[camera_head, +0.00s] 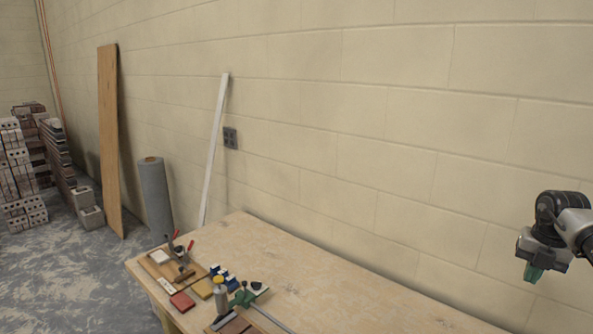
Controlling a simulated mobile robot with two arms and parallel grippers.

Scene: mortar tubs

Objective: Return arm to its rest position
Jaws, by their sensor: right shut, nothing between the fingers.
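My right arm comes in at the right edge, in front of the block wall. My right gripper (534,271) is shut, points downward and has green fingertips. It is in the air at the right, apart from the tools on the workbench (330,275). My left gripper is not in view.
Toggle clamps (180,250) on a wooden board, a red block (182,301), a bottle (220,297) and a green clamp (243,298) crowd the bench's left end. Its middle is clear. A grey roll (156,200), a plank (109,140) and brick stacks (20,175) stand beyond.

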